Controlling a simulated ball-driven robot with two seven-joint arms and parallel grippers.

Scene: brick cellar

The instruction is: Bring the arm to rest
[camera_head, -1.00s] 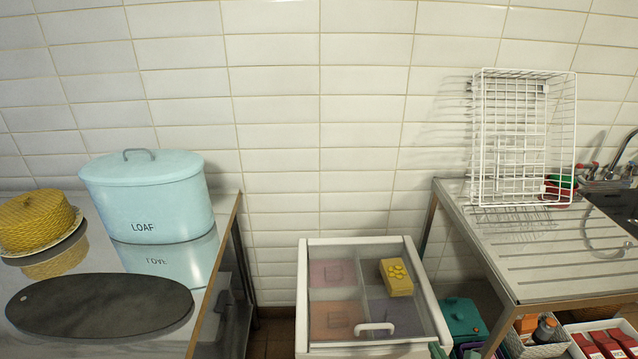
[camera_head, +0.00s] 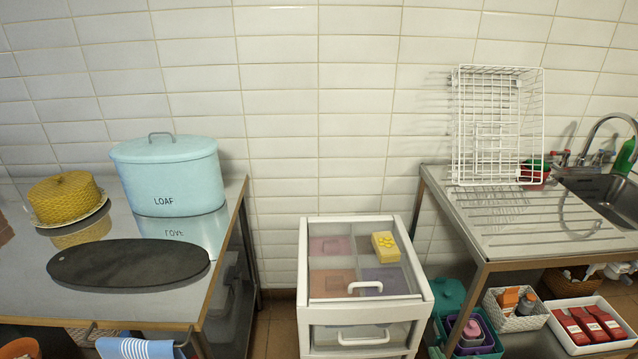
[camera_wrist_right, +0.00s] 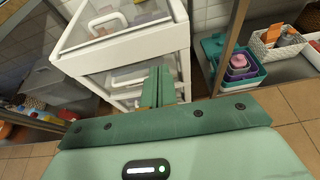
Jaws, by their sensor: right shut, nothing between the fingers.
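My right gripper (camera_wrist_right: 159,86) shows in the right wrist view. Its two green fingers are together, with nothing between them. They point toward the front of a white drawer cart, and the gap to it is hard to judge. In the head view neither gripper shows. My left gripper is in no view.
The white drawer cart (camera_head: 366,311) stands between two metal counters, a yellow box on its clear top. The left counter (camera_head: 105,308) bears a blue LOAF bin (camera_head: 172,178) and a dark oval board (camera_head: 128,263). A wire rack (camera_head: 498,128) stands by the sink. Bare floor (camera_wrist_right: 280,105) shows.

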